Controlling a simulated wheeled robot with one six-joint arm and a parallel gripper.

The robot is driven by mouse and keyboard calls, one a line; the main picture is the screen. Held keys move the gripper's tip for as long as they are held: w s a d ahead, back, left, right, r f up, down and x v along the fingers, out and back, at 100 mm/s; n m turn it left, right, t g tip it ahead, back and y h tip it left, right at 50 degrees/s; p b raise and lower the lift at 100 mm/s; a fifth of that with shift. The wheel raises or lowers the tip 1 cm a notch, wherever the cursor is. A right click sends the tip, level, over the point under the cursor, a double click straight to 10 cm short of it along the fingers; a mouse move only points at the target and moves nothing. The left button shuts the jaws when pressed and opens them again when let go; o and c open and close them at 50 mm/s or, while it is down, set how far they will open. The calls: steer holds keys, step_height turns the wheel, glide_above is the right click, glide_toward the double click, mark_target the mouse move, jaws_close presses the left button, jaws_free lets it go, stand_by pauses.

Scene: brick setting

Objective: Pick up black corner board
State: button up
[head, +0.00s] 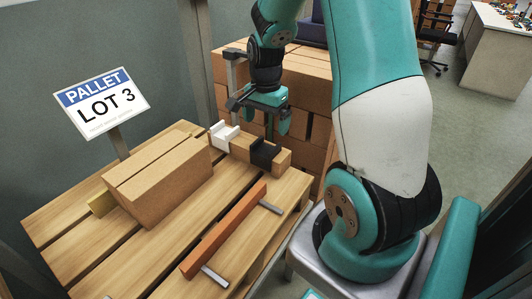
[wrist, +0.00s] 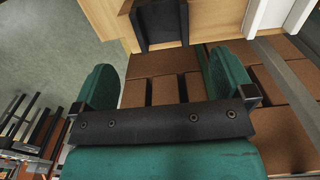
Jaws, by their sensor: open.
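The black corner board (head: 265,153) sits over the edge of a light wooden block (head: 240,147) at the back edge of the pallet, in the head view. In the wrist view the black corner board (wrist: 160,22) is at the top, cut off by the frame edge. My gripper (head: 267,115) is above and behind it in the head view, apart from it. In the wrist view my gripper (wrist: 160,80) has its two teal fingers spread, with nothing between them. The black board lies beyond the fingertips.
A white corner board (head: 223,136) sits on the same block, left of the black one. A cardboard box (head: 160,182) and an orange bar (head: 225,232) lie on the pallet (head: 60,225). Stacked brown boxes (head: 310,85) stand behind. A sign (head: 102,103) rises at left.

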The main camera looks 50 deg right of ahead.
mark_target(266, 150)
step_height(266, 150, down, 8)
steer(key=shift+w+r+b, duration=0.1)
steer(key=shift+r+b, duration=0.1)
steer(key=shift+b, duration=0.15)
steer(key=c, duration=1)
steer(key=shift+o, duration=0.2)
steer(key=shift+r, duration=0.15)
